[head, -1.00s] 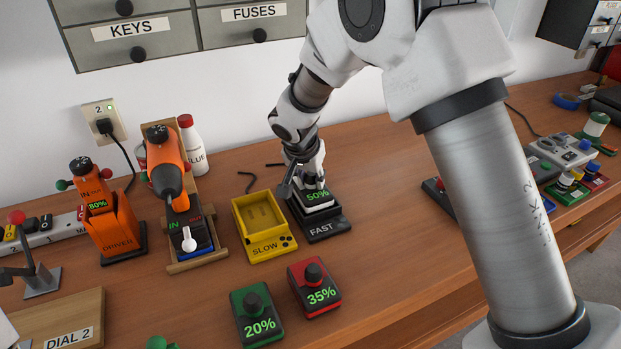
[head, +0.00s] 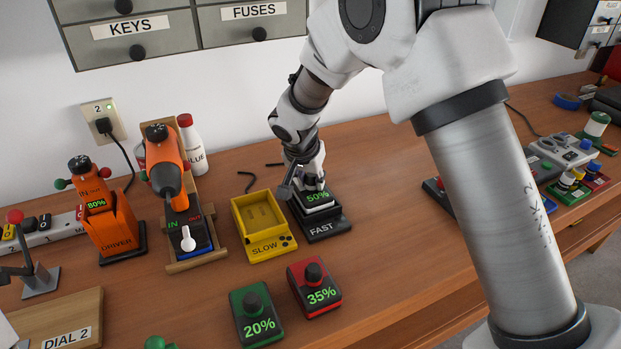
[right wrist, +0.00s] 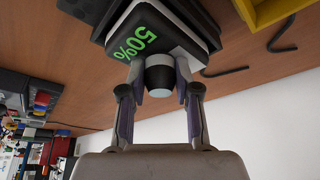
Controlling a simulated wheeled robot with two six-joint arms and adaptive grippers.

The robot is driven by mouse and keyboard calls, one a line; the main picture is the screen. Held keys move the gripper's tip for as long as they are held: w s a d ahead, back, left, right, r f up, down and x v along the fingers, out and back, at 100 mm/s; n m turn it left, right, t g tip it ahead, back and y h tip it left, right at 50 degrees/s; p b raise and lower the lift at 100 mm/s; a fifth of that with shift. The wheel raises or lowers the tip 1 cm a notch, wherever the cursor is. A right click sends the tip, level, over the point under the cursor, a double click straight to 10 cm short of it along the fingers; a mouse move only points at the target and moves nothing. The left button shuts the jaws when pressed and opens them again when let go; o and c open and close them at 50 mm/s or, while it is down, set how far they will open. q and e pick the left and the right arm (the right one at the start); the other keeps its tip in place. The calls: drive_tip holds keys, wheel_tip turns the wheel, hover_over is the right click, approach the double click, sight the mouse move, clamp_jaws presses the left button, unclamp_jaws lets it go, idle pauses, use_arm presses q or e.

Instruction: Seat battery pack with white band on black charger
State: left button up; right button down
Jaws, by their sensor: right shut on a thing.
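The battery pack with a white band (head: 319,206) reads 50% in green and sits upright at the black charger marked FAST (head: 324,230). I cannot tell whether it is fully down in the charger. My right gripper (head: 312,178) is shut on the round knob on top of the pack. In the right wrist view the two fingers (right wrist: 160,84) close on either side of the dark knob (right wrist: 160,72), with the pack's 50% face (right wrist: 145,35) beyond. My left gripper does not clearly show.
The empty yellow SLOW charger (head: 263,226) stands just left of the black one. Green 20% (head: 256,315) and red 35% (head: 315,290) packs lie in front. An orange driver (head: 113,222) and a drill (head: 170,180) stand left. The table front right is clear.

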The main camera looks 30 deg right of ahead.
drive_tip(key=shift+f, duration=0.1)
drive_tip(key=shift+c, duration=1)
unclamp_jaws()
drive_tip(key=shift+r+p, duration=2.8)
drive_tip(key=shift+r, duration=1.75)
drive_tip(key=shift+f, duration=0.1)
